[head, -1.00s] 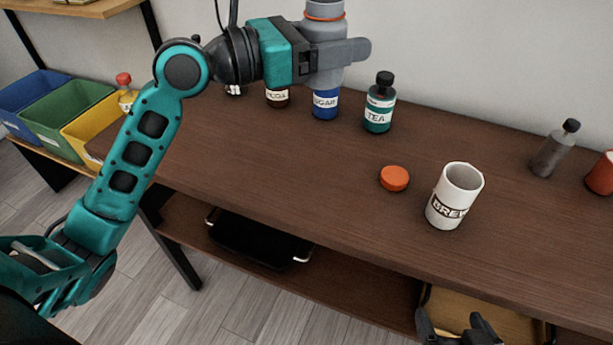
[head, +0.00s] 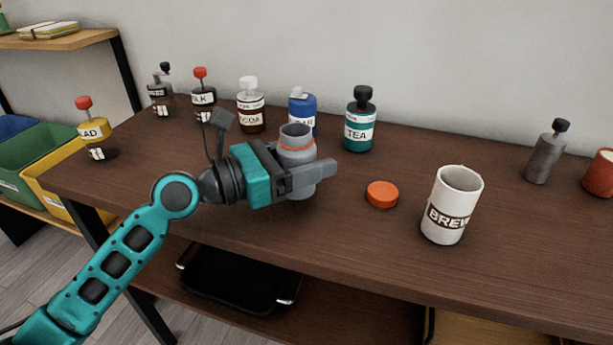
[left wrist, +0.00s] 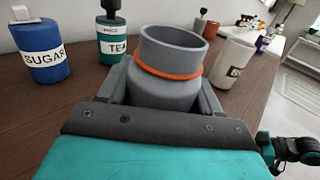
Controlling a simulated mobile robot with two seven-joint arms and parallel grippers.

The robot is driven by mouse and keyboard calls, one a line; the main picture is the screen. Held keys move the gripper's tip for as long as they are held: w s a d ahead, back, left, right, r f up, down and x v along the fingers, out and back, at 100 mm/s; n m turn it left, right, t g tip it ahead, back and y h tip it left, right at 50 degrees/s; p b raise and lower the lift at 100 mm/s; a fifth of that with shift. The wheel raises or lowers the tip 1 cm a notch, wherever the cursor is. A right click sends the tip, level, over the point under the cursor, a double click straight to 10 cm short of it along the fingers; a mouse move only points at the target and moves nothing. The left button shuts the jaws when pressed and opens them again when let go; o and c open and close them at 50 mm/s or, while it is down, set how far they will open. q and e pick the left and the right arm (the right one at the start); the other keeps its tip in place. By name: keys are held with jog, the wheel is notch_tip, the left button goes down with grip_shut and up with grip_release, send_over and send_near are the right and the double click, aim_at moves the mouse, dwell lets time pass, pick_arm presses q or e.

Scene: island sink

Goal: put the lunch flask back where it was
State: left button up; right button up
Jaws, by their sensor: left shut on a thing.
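The lunch flask (head: 296,156) is a grey wide-mouthed jar with an orange ring below its open rim. My left gripper (head: 310,176) is shut around its body and keeps it roughly upright over the left-middle of the table. I cannot tell whether its base touches the wood. The left wrist view shows the flask (left wrist: 168,90) between the fingers, with no lid on it. An orange round lid (head: 382,194) lies on the table to its right. A dark and teal part of my right arm shows at the right edge of the left wrist view; its fingers are unclear.
A white BREW mug (head: 452,205) stands right of the lid. Behind the flask stand the blue sugar bottle (head: 303,106), green TEA bottle (head: 360,122) and brown cocoa bottle (head: 250,108). A grey bottle (head: 545,155) and red container (head: 602,174) are at right. The front middle is clear.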

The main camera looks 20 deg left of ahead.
pick_arm(q)
notch_tip(320, 180, down, 2)
jog(key=shift+f+b, duration=0.1)
jog(key=shift+b, duration=0.2)
jog(key=shift+f, duration=0.1)
jog(key=o, duration=1.2)
jog(key=shift+c, duration=0.2)
pick_arm(e)
jog(key=shift+w+a, duration=0.25)
jog(key=shift+a, duration=0.1)
jog(key=shift+f, duration=0.1)
